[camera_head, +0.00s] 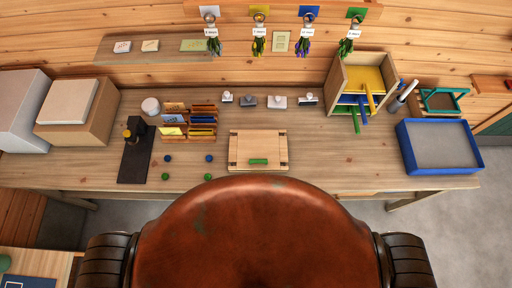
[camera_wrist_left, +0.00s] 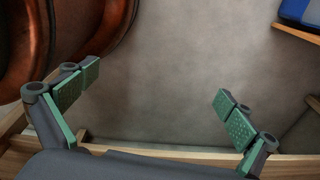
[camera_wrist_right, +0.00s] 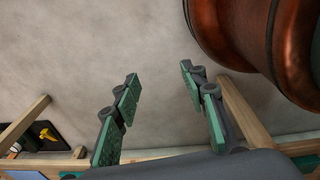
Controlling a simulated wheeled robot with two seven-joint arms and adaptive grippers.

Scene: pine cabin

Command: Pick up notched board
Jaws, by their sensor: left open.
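A pale wooden board (camera_head: 238,147) lies flat on the workbench, near the middle of its front edge in the head view. Its outline is stepped at the sides, so it looks like the notched board; the fine shape is too small to tell. A short green bar (camera_head: 258,161) lies on its front part. My left gripper (camera_wrist_left: 156,84) is open and empty, with bare grey floor beyond its fingers. My right gripper (camera_wrist_right: 160,75) has its fingers apart and nothing between them, also over floor. Neither gripper shows in the head view, and neither wrist view shows the board.
Left of the board stand a slotted rack (camera_head: 190,132), small green and blue balls and a black stand (camera_head: 135,160). Stamps line the back. A wooden box with coloured compartments (camera_head: 339,76) and a blue-rimmed tray (camera_head: 405,147) stand right. Bench surface right of the board is clear.

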